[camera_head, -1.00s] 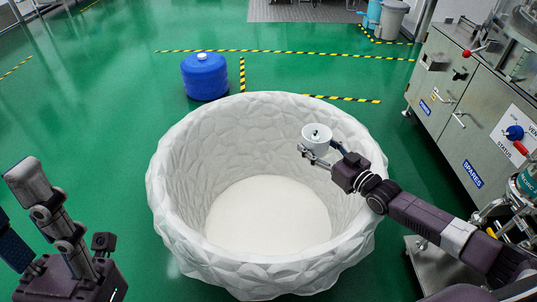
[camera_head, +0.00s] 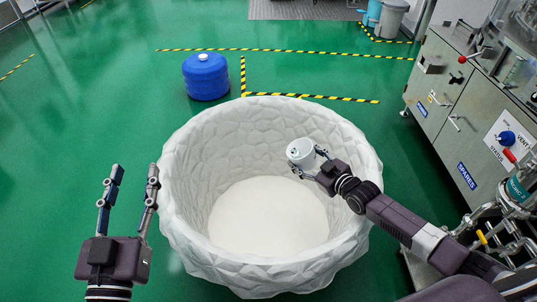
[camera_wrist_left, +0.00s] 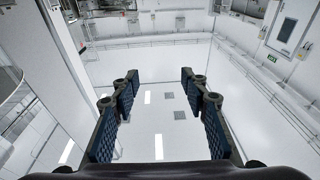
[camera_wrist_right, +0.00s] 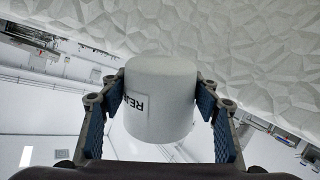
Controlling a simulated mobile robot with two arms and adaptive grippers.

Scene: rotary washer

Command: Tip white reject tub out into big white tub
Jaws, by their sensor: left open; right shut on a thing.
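The big white tub (camera_head: 190,245) stands on the floor, open at the top, with a rough faceted wall and a pale, bare-looking bottom. My right gripper (camera_head: 309,161) is shut on the small white reject tub (camera_head: 301,153) above the big tub's right inner side. The reject tub is tilted in the head view, with something small and dark at its mouth. In the right wrist view the reject tub (camera_wrist_right: 160,98) sits between both fingers, part of its label showing upside down. My left gripper (camera_head: 135,172) is open and empty, left of the big tub.
A blue drum (camera_head: 205,76) stands on the green floor behind the big tub. A steel machine cabinet (camera_head: 440,105) is at the right. Grey and blue bins (camera_head: 391,18) stand at the back right. Yellow-black tape (camera_head: 290,51) marks the floor.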

